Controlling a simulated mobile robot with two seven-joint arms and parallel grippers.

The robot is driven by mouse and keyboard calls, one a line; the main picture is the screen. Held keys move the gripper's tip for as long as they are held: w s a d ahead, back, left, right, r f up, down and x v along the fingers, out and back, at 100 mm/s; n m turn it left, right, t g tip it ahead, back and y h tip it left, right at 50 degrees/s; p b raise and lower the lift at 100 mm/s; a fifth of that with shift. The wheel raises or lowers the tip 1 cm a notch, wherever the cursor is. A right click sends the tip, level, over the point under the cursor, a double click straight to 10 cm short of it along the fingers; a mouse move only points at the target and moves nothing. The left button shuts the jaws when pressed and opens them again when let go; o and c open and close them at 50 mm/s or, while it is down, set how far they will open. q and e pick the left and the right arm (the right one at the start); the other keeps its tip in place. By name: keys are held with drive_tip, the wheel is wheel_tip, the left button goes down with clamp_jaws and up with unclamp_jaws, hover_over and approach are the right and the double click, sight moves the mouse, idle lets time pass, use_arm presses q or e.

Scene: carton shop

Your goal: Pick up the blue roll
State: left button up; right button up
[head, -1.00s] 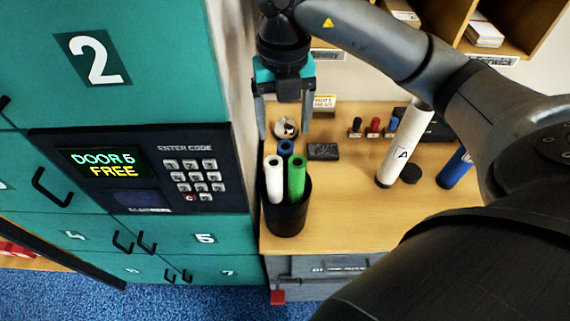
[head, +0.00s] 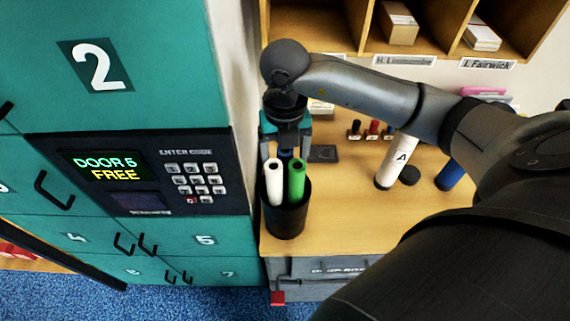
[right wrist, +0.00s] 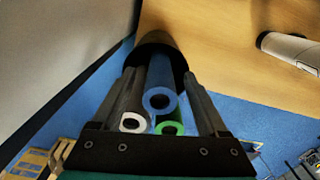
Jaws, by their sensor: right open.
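The blue roll (right wrist: 160,88) stands in a black bin with a white roll (head: 273,182) and a green roll (head: 296,180). In the head view only a bit of the blue roll (head: 285,155) shows behind them, under my gripper. The black bin (head: 286,220) stands on the wooden counter beside the lockers. My right gripper (head: 286,155) is open above the bin, pointing down. In the right wrist view its fingers (right wrist: 160,100) lie on either side of the blue roll; I cannot tell whether they touch it. My left gripper is in neither view.
The teal lockers with a keypad panel (head: 140,175) stand close on the left. A white tube (head: 394,165), a dark cap (head: 409,176) and another blue tube (head: 450,175) are on the counter to the right. Wooden pigeonholes (head: 420,50) are at the back. The front counter is clear.

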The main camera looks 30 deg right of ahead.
drive_tip(key=shift+c, duration=0.4)
clamp_jaws()
idle(0.4)
